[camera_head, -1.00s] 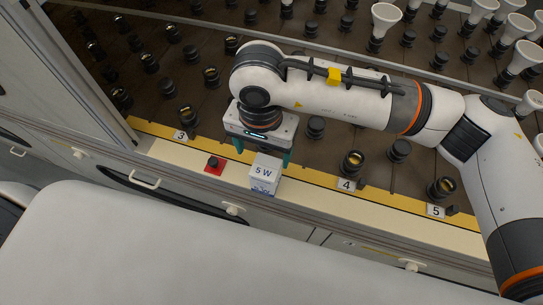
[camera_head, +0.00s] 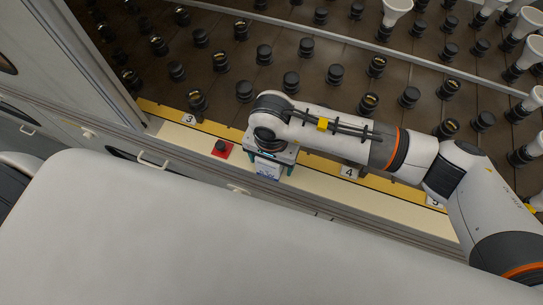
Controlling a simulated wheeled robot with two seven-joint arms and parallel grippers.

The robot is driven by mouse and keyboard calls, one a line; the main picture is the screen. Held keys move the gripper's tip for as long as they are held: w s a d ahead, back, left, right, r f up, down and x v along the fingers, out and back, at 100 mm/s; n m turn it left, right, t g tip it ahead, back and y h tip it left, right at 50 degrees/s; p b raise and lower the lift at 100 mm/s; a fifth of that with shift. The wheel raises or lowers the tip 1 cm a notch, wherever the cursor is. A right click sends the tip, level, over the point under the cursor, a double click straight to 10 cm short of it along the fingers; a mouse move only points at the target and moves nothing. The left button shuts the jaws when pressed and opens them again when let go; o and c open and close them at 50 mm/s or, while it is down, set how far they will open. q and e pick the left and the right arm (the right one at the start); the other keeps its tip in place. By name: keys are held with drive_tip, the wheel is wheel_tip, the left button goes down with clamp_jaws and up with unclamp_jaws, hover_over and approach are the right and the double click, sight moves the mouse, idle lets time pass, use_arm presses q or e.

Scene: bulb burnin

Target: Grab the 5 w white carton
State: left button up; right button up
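The 5 W white carton (camera_head: 267,173) is on the pale ledge along the front of the rack, between number plates 3 and 4. Its upper part and label are hidden under my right gripper (camera_head: 270,168). That gripper points down over the carton, with its teal fingers apart, one on each side of it. I cannot make out contact between fingers and carton. My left gripper is not in view.
A red block with a black knob (camera_head: 221,149) sits on the ledge just left of the carton. Number plate 3 (camera_head: 189,120) and number plate 4 (camera_head: 349,173) flank it. Dark sockets and white bulbs fill the rack behind. A large pale surface (camera_head: 190,230) fills the foreground.

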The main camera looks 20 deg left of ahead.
drive_tip(key=c, duration=1.1)
drive_tip(key=shift+r, duration=0.1)
